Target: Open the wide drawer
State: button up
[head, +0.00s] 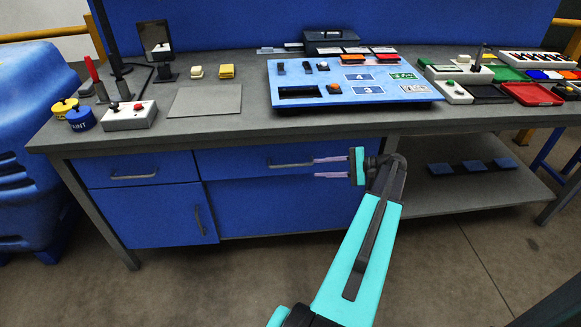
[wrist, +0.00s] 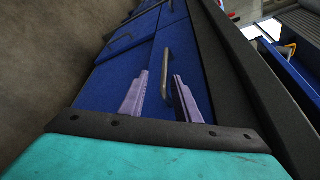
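The wide drawer (head: 238,160) is the blue front under the middle of the bench top, and it looks shut. Its dark bar handle (head: 288,165) runs sideways; in the wrist view the handle (wrist: 172,66) lies close to the right finger and partly overlaps it. My gripper (head: 315,168) is open and empty, with its two purple fingers apart near the handle's right end. In the wrist view my gripper (wrist: 160,76) points along the drawer front. I cannot tell whether a finger touches the handle.
A smaller drawer (head: 170,168) is to the left, above a cabinet door (head: 150,217). The bench top (head: 250,125) overhangs the drawers and carries a light-blue panel (head: 400,95). An open shelf (head: 440,198) with blue blocks is at right. The floor in front is clear.

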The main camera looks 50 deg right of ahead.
aim_at(295, 165)
jog(key=shift+s+d+r+t, duration=0.4)
jog(key=shift+s+d+r, duration=0.15)
jog(key=shift+d, duration=0.1)
jog(key=shift+w, duration=0.1)
jog(key=x, duration=0.7)
jog(key=p+x, duration=0.1)
jog(key=x, duration=0.5)
jog(key=shift+w+a+f, duration=0.2)
jog(key=shift+w+f, duration=0.1)
grip_shut()
